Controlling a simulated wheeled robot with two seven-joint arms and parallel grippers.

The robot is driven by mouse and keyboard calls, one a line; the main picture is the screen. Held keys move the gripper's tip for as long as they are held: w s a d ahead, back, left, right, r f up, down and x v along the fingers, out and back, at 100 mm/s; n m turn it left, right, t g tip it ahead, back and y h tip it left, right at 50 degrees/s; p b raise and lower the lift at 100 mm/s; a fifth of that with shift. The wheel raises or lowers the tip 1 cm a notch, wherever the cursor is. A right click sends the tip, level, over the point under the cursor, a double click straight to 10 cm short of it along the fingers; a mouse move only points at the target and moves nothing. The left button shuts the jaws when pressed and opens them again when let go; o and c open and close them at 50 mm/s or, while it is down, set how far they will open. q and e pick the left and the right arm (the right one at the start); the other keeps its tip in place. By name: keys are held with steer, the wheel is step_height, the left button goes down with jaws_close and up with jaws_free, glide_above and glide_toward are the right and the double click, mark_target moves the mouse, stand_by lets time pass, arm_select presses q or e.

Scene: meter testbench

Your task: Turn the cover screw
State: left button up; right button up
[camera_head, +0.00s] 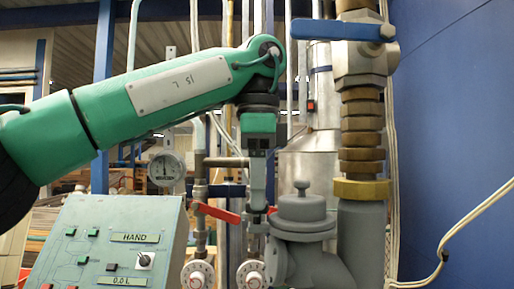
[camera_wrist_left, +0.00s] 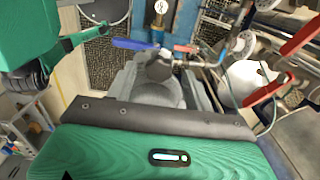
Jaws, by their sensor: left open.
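The cover screw (camera_head: 302,186) is a small grey knob standing on top of the round grey meter cover (camera_head: 303,209), in the lower middle of the head view. My left gripper (camera_head: 258,212) points down just left of the cover, apart from the screw in the picture; its depth relative to the cover is unclear. It is open and holds nothing visible. In the left wrist view its grey fingers lie either side of a grey round cover (camera_wrist_left: 155,94), with a dark knob-like part (camera_wrist_left: 157,68) above it. My right gripper is not in view.
A thick pipe with a blue-handled valve (camera_head: 343,30) rises right of the cover. Red valve handles (camera_head: 218,212), a gauge (camera_head: 166,169) and dials (camera_head: 251,275) stand left. A control box (camera_head: 110,240) is at lower left. The blue wall (camera_head: 450,110) on the right carries cables.

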arm_select(q)
step_height(320, 180, up, 13)
steer(key=p, duration=0.7)
steer(key=shift+p, duration=0.35)
steer(key=shift+r, duration=0.15)
